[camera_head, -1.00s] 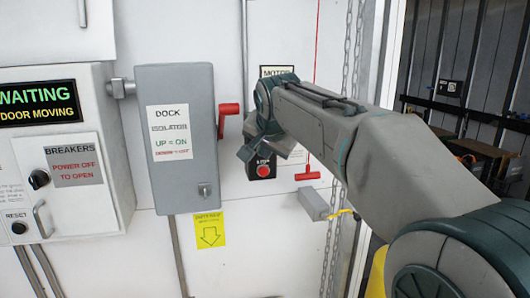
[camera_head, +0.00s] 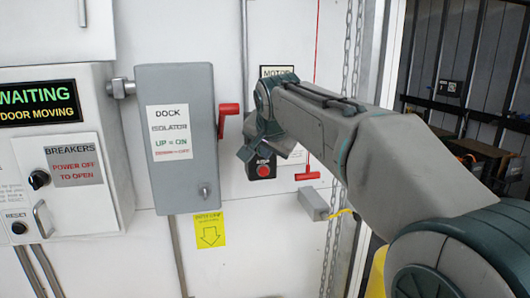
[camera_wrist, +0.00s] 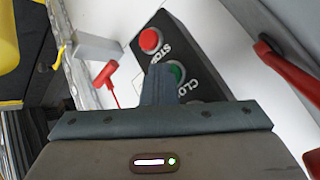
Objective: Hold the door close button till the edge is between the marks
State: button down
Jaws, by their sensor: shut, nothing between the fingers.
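The black button box (camera_head: 262,172) hangs on the white wall in the head view, its upper part hidden behind my gripper. In the wrist view its red stop button (camera_wrist: 150,40) is in plain sight. The green button (camera_wrist: 177,72), beside lettering starting "CLO", is partly covered by my gripper. My gripper (camera_wrist: 160,70) is shut and empty, its tip over or right in front of the green button. I cannot tell whether it touches or presses it. The display (camera_head: 39,104) reads "WAITING" and "DOOR MOVING". I cannot make out the door edge or the marks.
Left of the box are the grey isolator (camera_head: 178,138) with its red lever (camera_head: 228,118) and the breaker cabinet (camera_head: 70,165). A red pull handle (camera_head: 307,174), a grey block (camera_head: 314,204) and a chain (camera_head: 350,60) are close on the right. A dark opening lies beyond.

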dwell(0.7)
jog(key=shift+s+d+b, duration=0.25)
jog(key=shift+s+b, duration=0.3)
jog(key=shift+s, duration=0.2)
jog(key=s+b, duration=0.1)
jog(key=s, duration=0.1)
jog(key=s+d+b, duration=0.1)
jog(key=s, duration=0.2)
jog(key=shift+d, duration=0.15)
jog(key=shift+w, duration=0.1)
jog(key=s+d+f+n+g, duration=0.1)
jog(key=s+d+f, duration=0.4)
jog(key=s+f, duration=0.3)
jog(key=s+d+f+n+g+h, duration=0.1)
jog(key=s+d+f+n+g, duration=0.1)
jog(key=s+d+f, duration=0.3)
jog(key=s+d+f+n+g, duration=0.2)
jog(key=s+d+f, duration=0.3)
jog(key=s+f, duration=0.5)
notch_tip(320, 180, down, 4)
jog(key=shift+s+d+f+h, duration=0.1)
jog(key=shift+s+d+h, duration=0.1)
jog(key=shift+s+h, duration=0.15)
